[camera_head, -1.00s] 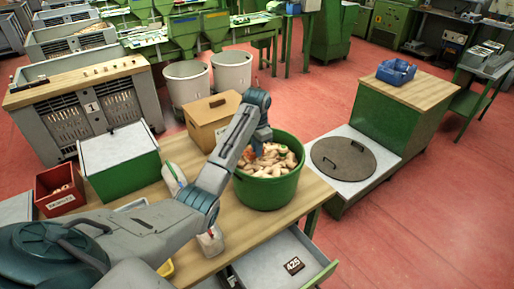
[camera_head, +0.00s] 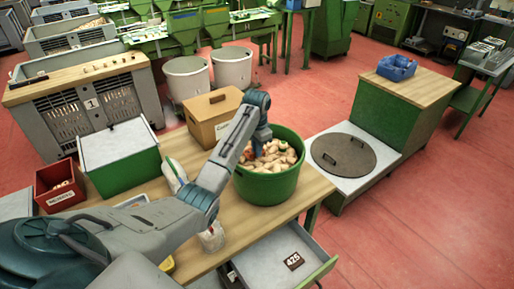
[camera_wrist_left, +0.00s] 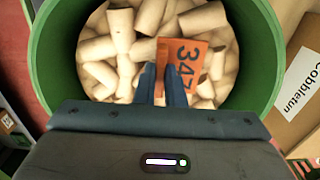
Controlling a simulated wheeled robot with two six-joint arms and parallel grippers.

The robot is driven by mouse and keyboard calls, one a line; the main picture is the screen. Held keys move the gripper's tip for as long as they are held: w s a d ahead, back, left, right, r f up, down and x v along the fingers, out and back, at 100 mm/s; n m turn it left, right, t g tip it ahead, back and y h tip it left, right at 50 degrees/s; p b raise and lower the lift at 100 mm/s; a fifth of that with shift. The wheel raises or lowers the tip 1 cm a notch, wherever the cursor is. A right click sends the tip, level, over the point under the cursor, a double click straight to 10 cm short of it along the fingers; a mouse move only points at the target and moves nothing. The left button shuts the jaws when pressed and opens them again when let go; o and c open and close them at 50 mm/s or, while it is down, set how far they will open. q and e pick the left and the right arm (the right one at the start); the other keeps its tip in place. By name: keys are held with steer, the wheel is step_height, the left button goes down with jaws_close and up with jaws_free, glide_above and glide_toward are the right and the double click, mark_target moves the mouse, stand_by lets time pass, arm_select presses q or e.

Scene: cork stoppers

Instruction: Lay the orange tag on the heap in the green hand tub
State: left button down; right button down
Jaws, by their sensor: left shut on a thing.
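The green hand tub (camera_head: 266,190) stands on the wooden bench and holds a heap of pale corks (camera_head: 278,155). The heap also shows in the left wrist view (camera_wrist_left: 105,48). My left gripper (camera_head: 257,150) points down inside the tub's mouth, over the heap. In the left wrist view its fingers (camera_wrist_left: 163,86) are shut on the orange tag (camera_wrist_left: 184,60), which reads 347. The tag is over the corks; I cannot tell whether it touches them. In the head view the tag is hard to make out. My right gripper is not in view.
A cardboard box (camera_head: 213,122) stands close behind the tub. A green box with a grey lid (camera_head: 118,145) and a red bin (camera_head: 60,188) stand at the left. An open drawer (camera_head: 262,258) with a 425 plate juts out in front.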

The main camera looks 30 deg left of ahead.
arm_select(q)
steer(key=shift+f, duration=0.45)
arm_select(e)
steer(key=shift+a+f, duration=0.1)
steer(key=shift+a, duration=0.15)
arm_select(q)
steer(key=c, duration=1.5)
jaws_free()
steer(key=shift+o, duration=0.2)
steer(key=shift+r, duration=0.1)
